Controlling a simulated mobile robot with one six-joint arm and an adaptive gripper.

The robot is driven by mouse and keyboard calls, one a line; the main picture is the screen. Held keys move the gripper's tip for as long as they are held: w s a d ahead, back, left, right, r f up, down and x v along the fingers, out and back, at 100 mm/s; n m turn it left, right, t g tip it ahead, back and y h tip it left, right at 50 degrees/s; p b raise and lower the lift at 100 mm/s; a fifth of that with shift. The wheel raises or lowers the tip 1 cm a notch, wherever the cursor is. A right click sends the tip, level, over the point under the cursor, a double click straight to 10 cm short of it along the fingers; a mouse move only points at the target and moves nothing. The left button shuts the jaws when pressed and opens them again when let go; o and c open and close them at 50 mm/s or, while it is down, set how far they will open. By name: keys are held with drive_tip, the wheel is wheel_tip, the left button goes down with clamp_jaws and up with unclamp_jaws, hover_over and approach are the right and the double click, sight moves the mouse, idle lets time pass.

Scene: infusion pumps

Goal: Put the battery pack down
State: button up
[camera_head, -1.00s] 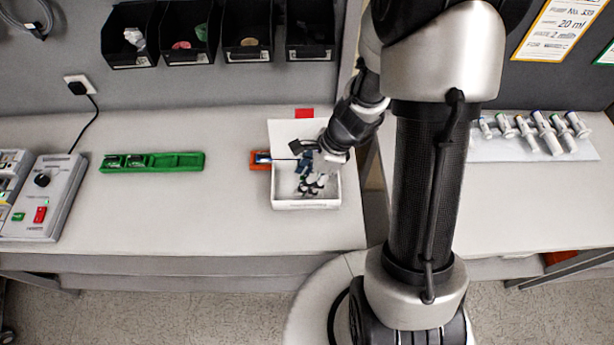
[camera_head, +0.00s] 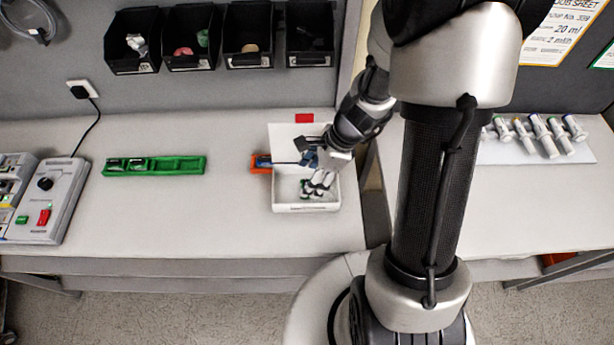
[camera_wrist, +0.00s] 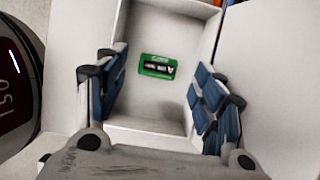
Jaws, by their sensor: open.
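The battery pack (camera_wrist: 158,66) is a small green block with a black and white label. In the wrist view it lies flat on the floor of a white box. My gripper (camera_wrist: 160,95) is open, its blue-padded fingers apart on either side of the pack and not touching it. In the head view my gripper (camera_head: 312,178) is over the white box (camera_head: 305,207), whose lid stands up at the back. The pack is not clearly made out in the head view, where the fingers cover part of the box.
An orange tray (camera_head: 260,163) sits just left of the box. A green tray (camera_head: 180,165) with dark items in its left slots lies farther left, and a grey device (camera_head: 50,200) beyond it. Syringes (camera_head: 540,137) lie on the right bench. The bench front is clear.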

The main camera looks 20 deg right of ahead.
drive_tip(key=p+v, duration=0.3)
drive_tip(key=v, duration=0.6)
drive_tip(key=s+a+r+n+t+h, duration=0.1)
drive_tip(key=s+a+r+n+h, duration=0.1)
drive_tip(key=s+r+n, duration=0.5)
drive_tip(key=s+a+r+n+t+h, duration=0.2)
drive_tip(key=s+r+n, duration=0.5)
drive_tip(key=r+n, duration=0.5)
drive_tip(key=n, duration=0.2)
drive_tip(key=shift+a+r+n, duration=0.3)
drive_tip(key=shift+r, duration=0.1)
drive_tip(key=shift+w, duration=0.1)
wheel_tip(320, 180, down, 4)
drive_tip(key=b, duration=0.4)
drive_tip(key=shift+f, duration=0.15)
drive_tip(key=shift+c, duration=0.4)
